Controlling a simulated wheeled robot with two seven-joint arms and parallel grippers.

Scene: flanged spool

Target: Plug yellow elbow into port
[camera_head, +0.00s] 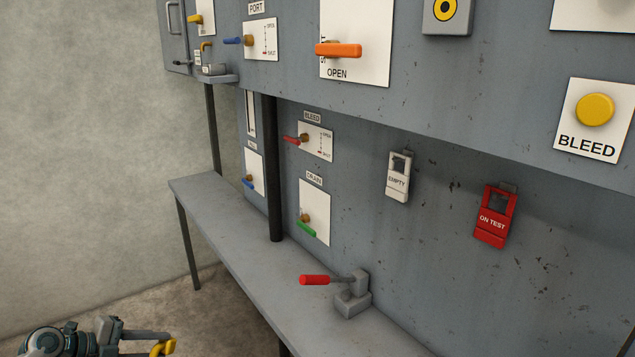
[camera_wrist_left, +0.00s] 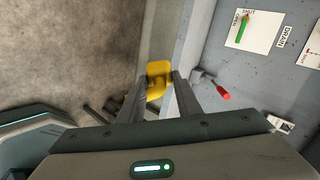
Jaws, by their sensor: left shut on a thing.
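The yellow elbow (camera_head: 163,347) is at the bottom left of the head view, at the tip of my left gripper (camera_head: 152,344). In the left wrist view the yellow elbow (camera_wrist_left: 158,70) sits between the fingertips of my left gripper (camera_wrist_left: 158,88), which is shut on it. It is held in the air, apart from the panel and bench. A "PORT" label (camera_head: 256,7) is at the top of the panel, above a white plate (camera_head: 262,39) with a blue handle. I cannot tell which opening is the port. My right gripper is out of view.
A grey bench (camera_head: 235,239) runs along the panel and carries a red-handled lever (camera_head: 314,280). A dark post (camera_head: 271,170) rises from it. A small upper ledge (camera_head: 218,79) bears a grey block. An orange handle (camera_head: 338,50) sticks out. Open floor lies left of the bench.

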